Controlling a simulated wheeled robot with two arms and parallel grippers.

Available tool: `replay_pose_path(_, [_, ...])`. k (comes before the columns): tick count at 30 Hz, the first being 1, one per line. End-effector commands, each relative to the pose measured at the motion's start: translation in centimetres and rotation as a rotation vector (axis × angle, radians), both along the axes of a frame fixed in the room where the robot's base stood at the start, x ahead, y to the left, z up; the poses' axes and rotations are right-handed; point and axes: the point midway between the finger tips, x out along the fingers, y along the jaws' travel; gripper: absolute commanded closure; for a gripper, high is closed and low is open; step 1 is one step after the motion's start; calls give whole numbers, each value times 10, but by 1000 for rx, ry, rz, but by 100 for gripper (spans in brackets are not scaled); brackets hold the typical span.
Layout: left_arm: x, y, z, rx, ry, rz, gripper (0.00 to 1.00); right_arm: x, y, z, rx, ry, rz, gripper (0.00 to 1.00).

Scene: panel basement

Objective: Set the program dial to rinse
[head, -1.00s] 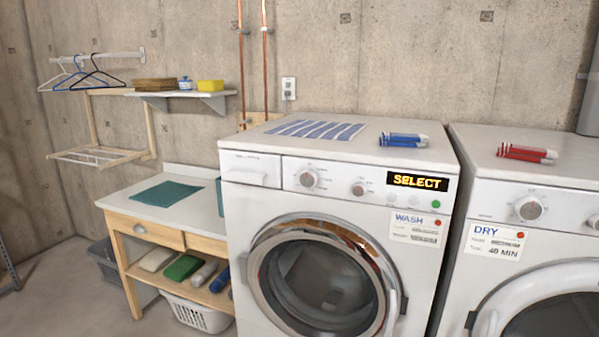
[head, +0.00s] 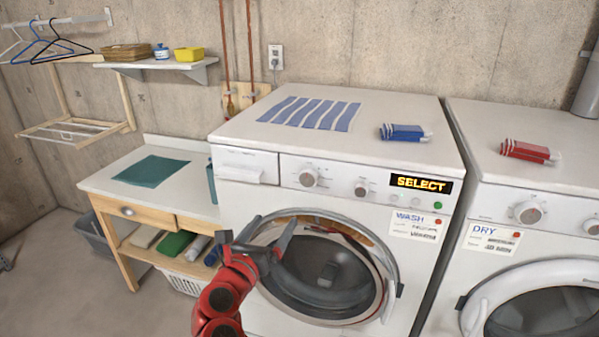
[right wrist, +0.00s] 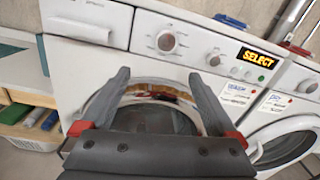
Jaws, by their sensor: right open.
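The washer (head: 330,135) has two round dials on its front panel. The larger dial (head: 309,177) is at the left and a smaller dial (head: 361,188) is to its right. The display (head: 421,183) reads SELECT in yellow. In the right wrist view the larger dial (right wrist: 167,42), the smaller dial (right wrist: 214,58) and the display (right wrist: 256,58) show beyond the fingers. My right gripper (head: 266,230) is open and empty, in front of the washer door and below the dials. It also shows in the right wrist view (right wrist: 164,85). My left gripper is out of view.
The round washer door (head: 325,270) is shut. A dryer (head: 535,190) stands close on the right. A wooden bench (head: 150,190) with a teal cloth is on the left. A striped cloth (head: 310,113) and blue pack (head: 403,132) lie on the washer.

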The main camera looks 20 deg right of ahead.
Motion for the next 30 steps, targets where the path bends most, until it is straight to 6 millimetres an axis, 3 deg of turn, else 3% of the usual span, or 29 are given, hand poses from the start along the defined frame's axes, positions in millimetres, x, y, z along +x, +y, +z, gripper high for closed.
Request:
replay_pose_path(3, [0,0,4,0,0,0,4,-5,-6,7,-11,15,-34,6])
replay_pose_path(7, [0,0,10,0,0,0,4,6,-16,8,-11,18,-39,6])
replay_pose_path(21, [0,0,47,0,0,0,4,87,-81,8,-9,20,-37,6])
replay_pose_path(30, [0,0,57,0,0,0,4,120,-106,7,-8,14,-35,6])
